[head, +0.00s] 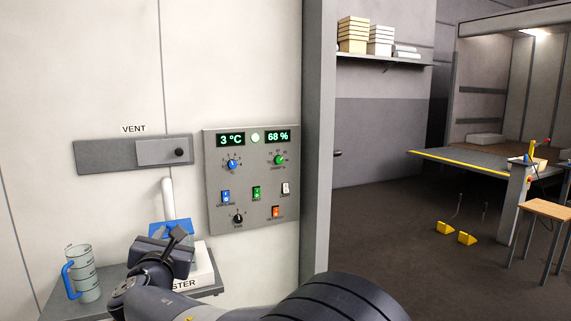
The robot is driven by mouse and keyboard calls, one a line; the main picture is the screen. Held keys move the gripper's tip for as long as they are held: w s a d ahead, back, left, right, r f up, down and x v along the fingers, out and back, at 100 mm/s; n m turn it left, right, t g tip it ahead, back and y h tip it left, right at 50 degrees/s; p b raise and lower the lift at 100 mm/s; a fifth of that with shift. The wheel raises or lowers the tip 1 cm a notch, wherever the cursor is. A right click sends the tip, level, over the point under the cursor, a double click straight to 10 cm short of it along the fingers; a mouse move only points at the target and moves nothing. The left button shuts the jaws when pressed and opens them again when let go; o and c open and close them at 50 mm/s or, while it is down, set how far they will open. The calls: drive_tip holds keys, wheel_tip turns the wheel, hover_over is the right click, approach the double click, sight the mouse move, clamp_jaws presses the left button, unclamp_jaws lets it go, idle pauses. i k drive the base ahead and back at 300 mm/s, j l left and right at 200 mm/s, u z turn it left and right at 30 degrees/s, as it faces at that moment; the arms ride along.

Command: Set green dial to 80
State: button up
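The green dial (280,159) is a small round knob at the upper right of the grey control panel (215,180). Its scale marks are too small to read. The display above it (278,135) reads 68 %. My gripper (178,233) is in the lower left of the head view, below and left of the panel, apart from the dial. Its fingers are dark and small here, and I cannot tell whether they are open or shut.
The panel also has a blue dial (233,165), a black dial (238,218), several switches and a 3 °C display. A vent slider (162,152) is left of it. A measuring jug (82,272) stands on a shelf below. A door post (318,140) stands right of the panel.

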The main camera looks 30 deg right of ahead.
sight(278, 159)
drive_tip(key=i+l+u, duration=0.1)
drive_tip(key=l, duration=0.7)
drive_tip(key=i+l+u, duration=0.1)
drive_tip(key=l, duration=0.7)
drive_tip(key=i+l+u, duration=0.1)
drive_tip(key=l, duration=0.7)
drive_tip(key=i+l, duration=0.15)
drive_tip(key=l, duration=0.15)
drive_tip(key=i+l+u, duration=0.1)
drive_tip(key=i+l, duration=0.25)
drive_tip(key=l, duration=0.3)
drive_tip(key=i+l+u, duration=0.1)
drive_tip(key=l, duration=0.2)
drive_tip(key=i, duration=0.05)
